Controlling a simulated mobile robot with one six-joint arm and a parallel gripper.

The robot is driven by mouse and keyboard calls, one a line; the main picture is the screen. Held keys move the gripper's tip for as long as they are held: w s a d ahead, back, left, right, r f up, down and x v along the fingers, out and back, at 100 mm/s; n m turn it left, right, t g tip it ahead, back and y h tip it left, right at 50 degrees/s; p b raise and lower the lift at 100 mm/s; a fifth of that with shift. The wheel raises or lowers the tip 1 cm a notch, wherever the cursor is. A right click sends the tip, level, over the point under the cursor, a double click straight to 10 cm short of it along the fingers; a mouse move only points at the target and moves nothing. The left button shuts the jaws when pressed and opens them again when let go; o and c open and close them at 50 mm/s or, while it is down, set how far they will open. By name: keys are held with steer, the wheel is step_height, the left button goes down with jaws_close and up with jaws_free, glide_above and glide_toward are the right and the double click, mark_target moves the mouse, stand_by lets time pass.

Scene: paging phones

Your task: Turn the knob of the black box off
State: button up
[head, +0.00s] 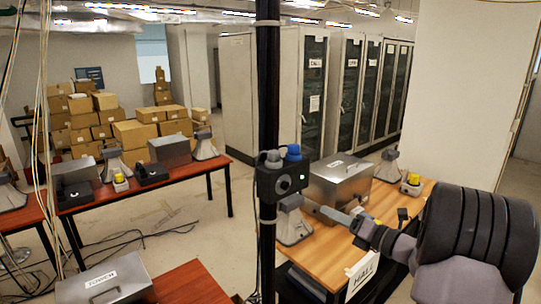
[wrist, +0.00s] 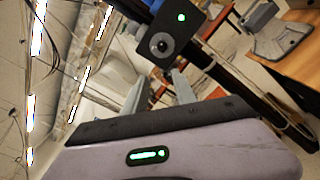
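The black box (head: 272,184) is fixed to a dark upright post in the middle of the head view. A round knob (head: 284,185) is on its front, and a small green light glows at its right. The wrist view shows the black box (wrist: 178,32) tilted, with the knob (wrist: 159,44) facing me and the green light lit. My gripper (wrist: 160,82) is open and empty, one finger on each side of the gap. The knob lies beyond the fingertips, apart from them. In the head view my gripper (head: 336,215) is right of the box and a little lower.
Blue and grey plugs (head: 293,152) stick up from the box top. A wooden table (head: 325,236) behind the post carries a metal case (head: 338,184) and a grey phone-like stand (head: 292,222). Red-topped tables (head: 150,188) stand at left. Cables hang at far left.

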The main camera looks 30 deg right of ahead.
mark_target(288, 188)
steer(key=shift+m+h, duration=0.3)
steer(key=shift+m, duration=0.2)
steer(key=w+p, duration=0.1)
steer(key=w, duration=0.4)
steer(key=w+a+p, duration=0.1)
steer(key=w, duration=0.5)
steer(key=w+p, duration=0.2)
steer(key=w, duration=0.3)
steer(key=shift+w+a+r, duration=0.1)
steer(key=shift+w+a, duration=0.2)
steer(key=shift+w, duration=0.1)
jaws_close()
